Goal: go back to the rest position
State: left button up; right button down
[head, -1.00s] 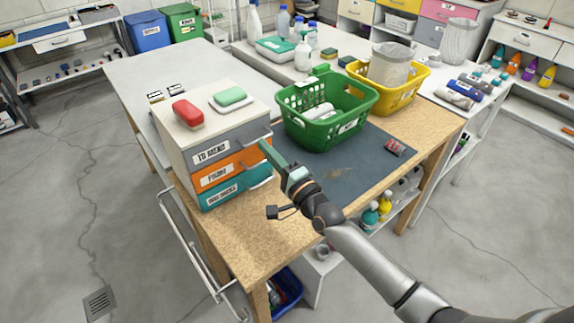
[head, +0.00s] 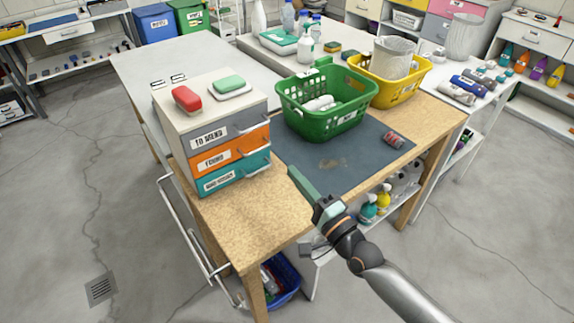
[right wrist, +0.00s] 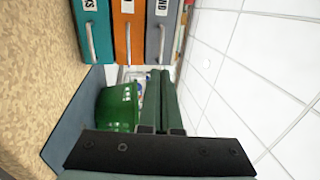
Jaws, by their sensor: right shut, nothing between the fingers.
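My right gripper (head: 297,180) is shut and empty. In the head view it is over the front part of the table, right of the drawer unit (head: 218,140) and clear of its handles. In the right wrist view the shut fingers (right wrist: 160,85) point along the green basket (right wrist: 117,108), with the drawer fronts (right wrist: 130,30) beyond. The three drawers, grey, orange and teal, look closed or nearly so. My left gripper is not in either view.
A green basket (head: 322,118) with white items stands on the dark mat (head: 345,165), left of a yellow basket (head: 390,92). A small red item (head: 393,139) lies on the mat. A red block (head: 186,98) and a green soap on a dish (head: 229,83) sit on the drawer unit.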

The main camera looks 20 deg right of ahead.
jog(key=shift+s+d, duration=0.1)
jog(key=shift+s, duration=0.15)
jog(key=s+f+n+g+h+p, duration=0.2)
jog(key=s+f+n+g+h, duration=0.2)
jog(key=s+f+n+g, duration=0.5)
jog(key=s+f+n, duration=0.7)
jog(key=s+f, duration=0.5)
jog(key=f, duration=0.1)
jog(key=shift+d+f+g, duration=0.3)
jog(key=shift+d+g, duration=0.1)
